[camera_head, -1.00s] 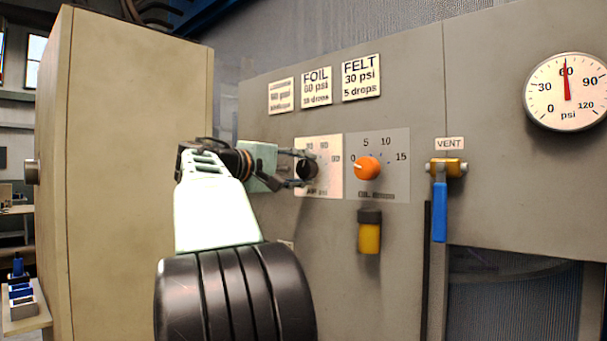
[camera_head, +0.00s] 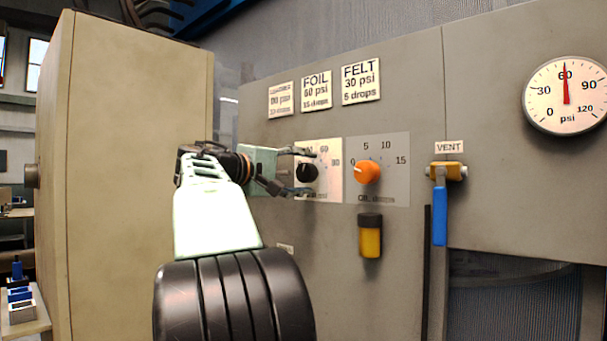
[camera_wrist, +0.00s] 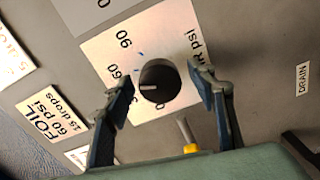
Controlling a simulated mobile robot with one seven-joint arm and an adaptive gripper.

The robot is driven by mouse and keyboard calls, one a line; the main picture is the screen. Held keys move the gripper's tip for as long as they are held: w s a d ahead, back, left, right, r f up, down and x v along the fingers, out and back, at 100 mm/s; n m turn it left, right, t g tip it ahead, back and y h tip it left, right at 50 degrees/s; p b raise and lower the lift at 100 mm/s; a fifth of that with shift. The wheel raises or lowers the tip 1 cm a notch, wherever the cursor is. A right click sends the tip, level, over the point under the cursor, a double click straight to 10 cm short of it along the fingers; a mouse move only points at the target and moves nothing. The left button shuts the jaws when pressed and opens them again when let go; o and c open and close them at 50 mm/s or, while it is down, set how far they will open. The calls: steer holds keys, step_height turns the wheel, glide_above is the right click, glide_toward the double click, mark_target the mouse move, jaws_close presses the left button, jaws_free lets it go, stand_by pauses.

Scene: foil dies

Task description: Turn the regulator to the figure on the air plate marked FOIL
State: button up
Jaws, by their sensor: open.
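The regulator is a black knob (camera_head: 307,173) on the pale air dial plate (camera_head: 329,153). It also shows in the wrist view (camera_wrist: 161,83), where its white pointer line aims left, near the 60; a finger hides part of the scale. My gripper (camera_head: 293,172) is open, with one finger on each side of the knob and visible gaps between. The FOIL plate (camera_head: 317,91) reads 60 psi and 15 drops; it also shows in the wrist view (camera_wrist: 44,118). The round psi gauge (camera_head: 567,96) has its red needle at about 60.
An orange oil knob (camera_head: 367,172) is close to the right of the black knob. A yellow bowl (camera_head: 370,238) hangs below it. The VENT valve's blue lever (camera_head: 439,213) hangs down farther right. A beige cabinet (camera_head: 137,180) stands at left. The FELT plate (camera_head: 361,81) is beside FOIL.

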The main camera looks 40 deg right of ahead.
steer(key=s+a, duration=0.1)
steer(key=a, duration=1.1)
steer(key=shift+r, duration=0.15)
